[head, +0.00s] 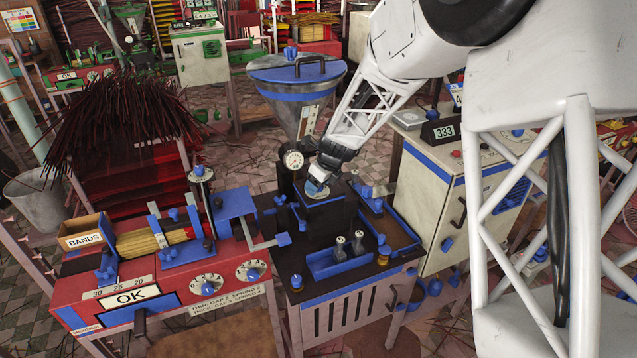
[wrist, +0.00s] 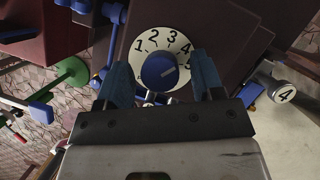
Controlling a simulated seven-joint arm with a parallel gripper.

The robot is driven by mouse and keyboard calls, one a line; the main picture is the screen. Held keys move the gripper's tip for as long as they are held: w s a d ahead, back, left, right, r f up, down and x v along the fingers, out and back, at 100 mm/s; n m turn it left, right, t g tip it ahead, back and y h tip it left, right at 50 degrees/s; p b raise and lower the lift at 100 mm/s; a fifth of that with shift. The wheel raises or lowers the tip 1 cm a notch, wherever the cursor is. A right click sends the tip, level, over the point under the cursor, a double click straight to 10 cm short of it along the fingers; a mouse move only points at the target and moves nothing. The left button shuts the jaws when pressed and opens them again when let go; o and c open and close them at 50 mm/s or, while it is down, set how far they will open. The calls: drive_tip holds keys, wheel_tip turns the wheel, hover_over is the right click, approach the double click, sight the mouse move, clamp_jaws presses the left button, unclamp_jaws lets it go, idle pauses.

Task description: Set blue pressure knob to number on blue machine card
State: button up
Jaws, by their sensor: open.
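The blue pressure knob (wrist: 158,72) sits on a round white dial (wrist: 142,58) numbered 1 to 5 along its visible arc. A pale mark on the knob points right and slightly up, just below the 5. My gripper (wrist: 161,64) is open, one finger on each side of the knob; contact cannot be told. In the head view my gripper (head: 324,166) is over the dial (head: 316,189) on the dark, blue-trimmed machine (head: 345,278), hiding part of it.
A red machine (head: 255,296) with an OK plate and two white dials stands left. A blue-rimmed hopper (head: 296,75) and a pressure gauge (head: 293,160) stand behind the knob. A cream cabinet (head: 437,192) with a 333 display stands right.

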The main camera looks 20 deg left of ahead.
drive_tip(key=c, duration=0.9)
drive_tip(key=shift+n, duration=0.5)
drive_tip(key=n+g, duration=0.1)
drive_tip(key=n, duration=0.1)
drive_tip(key=shift+w+n, duration=0.1)
drive_tip(key=shift+n, duration=0.2)
drive_tip(key=n+g, duration=0.1)
drive_tip(key=n, duration=0.2)
drive_tip(key=shift+n+g, duration=0.3)
drive_tip(key=shift+g, duration=0.1)
drive_tip(key=n+g+h, duration=0.1)
drive_tip(key=n, duration=0.2)
drive_tip(key=n+g, duration=0.1)
drive_tip(key=n, duration=0.2)
drive_tip(key=shift+a+n+h, duration=0.1)
drive_tip(key=shift+n+h, duration=0.2)
drive_tip(key=shift+h, duration=0.1)
